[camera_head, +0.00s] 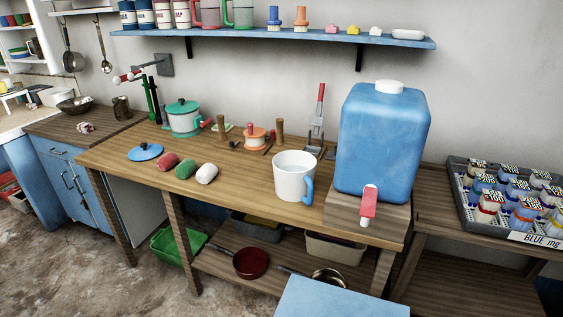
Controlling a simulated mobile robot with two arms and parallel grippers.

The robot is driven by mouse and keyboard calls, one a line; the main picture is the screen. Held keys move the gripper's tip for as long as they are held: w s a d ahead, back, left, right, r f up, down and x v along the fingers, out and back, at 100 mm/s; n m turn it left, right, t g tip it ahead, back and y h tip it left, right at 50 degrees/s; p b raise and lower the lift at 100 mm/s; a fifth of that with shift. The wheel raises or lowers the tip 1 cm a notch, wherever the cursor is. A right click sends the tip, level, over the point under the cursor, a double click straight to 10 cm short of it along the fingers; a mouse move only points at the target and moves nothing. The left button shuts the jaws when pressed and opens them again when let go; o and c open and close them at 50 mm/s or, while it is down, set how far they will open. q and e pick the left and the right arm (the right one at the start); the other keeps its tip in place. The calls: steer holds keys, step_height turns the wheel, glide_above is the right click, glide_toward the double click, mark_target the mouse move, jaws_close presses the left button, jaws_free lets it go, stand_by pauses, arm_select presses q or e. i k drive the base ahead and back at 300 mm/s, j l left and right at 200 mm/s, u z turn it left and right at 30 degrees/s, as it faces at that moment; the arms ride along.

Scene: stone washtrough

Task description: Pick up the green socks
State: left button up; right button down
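The green socks (185,169) look like a small dark green roll lying on the wooden table (245,165). They lie in a row between a red roll (168,161) on their left and a white roll (207,174) on their right. The rolls are close together, and I cannot tell whether they touch. Neither of my grippers is in view.
A blue lid (145,152) lies left of the rolls, and a green-lidded pot (183,120) stands behind them. A white mug (294,178) and large blue water container (382,145) stand to the right. The table in front of the rolls is clear.

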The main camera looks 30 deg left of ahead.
mark_target(185, 168)
steer(key=j+z, duration=0.2)
steer(key=z, duration=0.3)
steer(key=j+z, duration=0.15)
steer(key=z, duration=0.35)
steer(key=j+z, duration=0.2)
steer(key=z, duration=0.3)
steer(key=k+j+z, duration=0.1)
steer(key=z, duration=0.4)
steer(key=k+j, duration=0.6)
steer(key=j, duration=0.15)
steer(key=k+j, duration=0.55)
steer(key=j, duration=0.2)
steer(key=k+j, duration=0.6)
steer(key=j, duration=0.15)
